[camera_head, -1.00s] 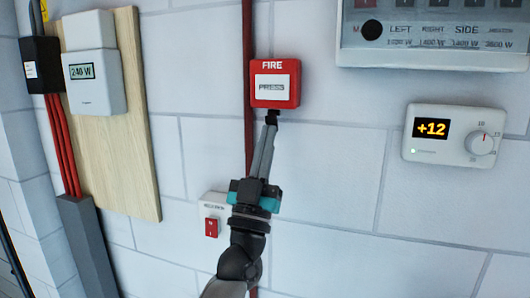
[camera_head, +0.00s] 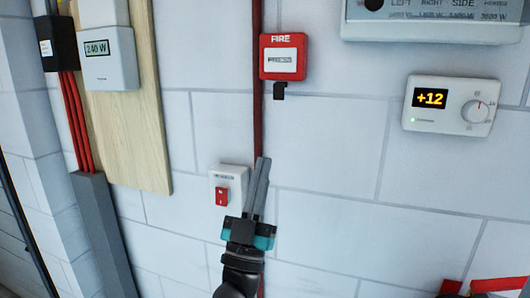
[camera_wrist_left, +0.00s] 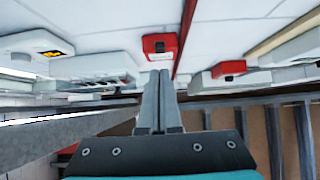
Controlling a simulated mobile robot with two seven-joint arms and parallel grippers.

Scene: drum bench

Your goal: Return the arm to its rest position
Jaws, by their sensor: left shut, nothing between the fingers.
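My left gripper (camera_head: 262,163) is shut and empty in the head view, its fingers together and pointing up. It is in front of the wall, below the red fire call box (camera_head: 282,57) and apart from it. A small black tab hangs under the box. The gripper also shows in the left wrist view (camera_wrist_left: 159,75), fingers together, with the red fire box (camera_wrist_left: 160,47) past their tips. My right gripper is not in view.
A white switch box with a red rocker (camera_head: 222,197) is just left of the gripper. A thermostat reading +12 (camera_head: 450,106) is at right. A meter reading 240 W (camera_head: 108,60) hangs on a wooden board (camera_head: 143,110). A red pipe (camera_head: 257,120) runs down the wall.

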